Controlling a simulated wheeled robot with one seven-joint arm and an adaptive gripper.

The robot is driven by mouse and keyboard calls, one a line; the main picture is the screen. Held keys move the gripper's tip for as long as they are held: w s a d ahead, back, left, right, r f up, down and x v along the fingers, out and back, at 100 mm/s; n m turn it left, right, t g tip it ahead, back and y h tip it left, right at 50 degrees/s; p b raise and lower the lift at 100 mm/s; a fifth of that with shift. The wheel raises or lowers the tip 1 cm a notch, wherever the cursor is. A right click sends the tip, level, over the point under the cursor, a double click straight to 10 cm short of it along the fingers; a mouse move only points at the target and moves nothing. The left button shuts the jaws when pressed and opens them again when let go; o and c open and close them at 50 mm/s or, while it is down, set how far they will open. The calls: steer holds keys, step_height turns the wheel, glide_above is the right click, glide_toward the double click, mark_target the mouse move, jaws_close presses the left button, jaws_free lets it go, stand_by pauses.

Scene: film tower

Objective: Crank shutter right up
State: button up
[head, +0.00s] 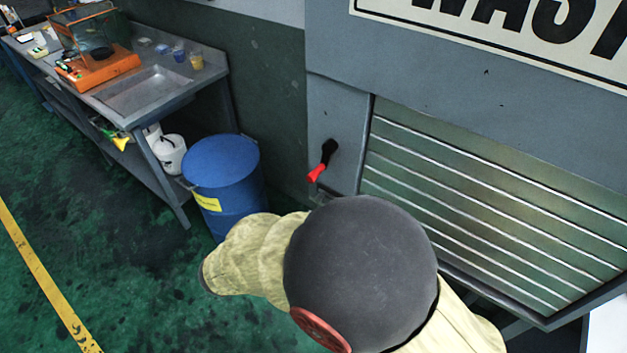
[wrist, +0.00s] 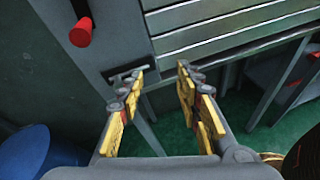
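The shutter (head: 470,215) is a panel of pale horizontal slats filling the opening under a large sign; its lower slats also show in the wrist view (wrist: 215,25). The crank (head: 328,152) is a black arm with a red handle (head: 317,173), on the grey panel just left of the shutter. In the wrist view the red handle (wrist: 81,33) is at upper left. My gripper (wrist: 162,70) is open and empty, its yellow-padded fingers apart, below and right of the handle and not touching it. In the head view my arm hides the gripper.
A blue barrel (head: 222,162) with a yellow label stands left of the crank. A metal workbench (head: 145,92) with a sink and an orange device (head: 98,66) is further left. Green floor (head: 120,250) is open at lower left. A small bar (wrist: 128,72) sticks out below the crank panel.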

mark_target(313, 176)
steer(key=w+a+r+n+t, duration=0.2)
steer(key=r, duration=0.1)
steer(key=w+a+r+n+t, duration=0.2)
steer(key=w+a+t, duration=0.1)
steer(key=shift+w+r+n, duration=0.25)
steer(key=shift+r+n, duration=0.15)
steer(key=shift+b+x, duration=1.15)
steer(key=shift+x, duration=2.35)
steer(key=shift+s, duration=0.1)
steer(key=shift+c, duration=1.2)
jaws_close()
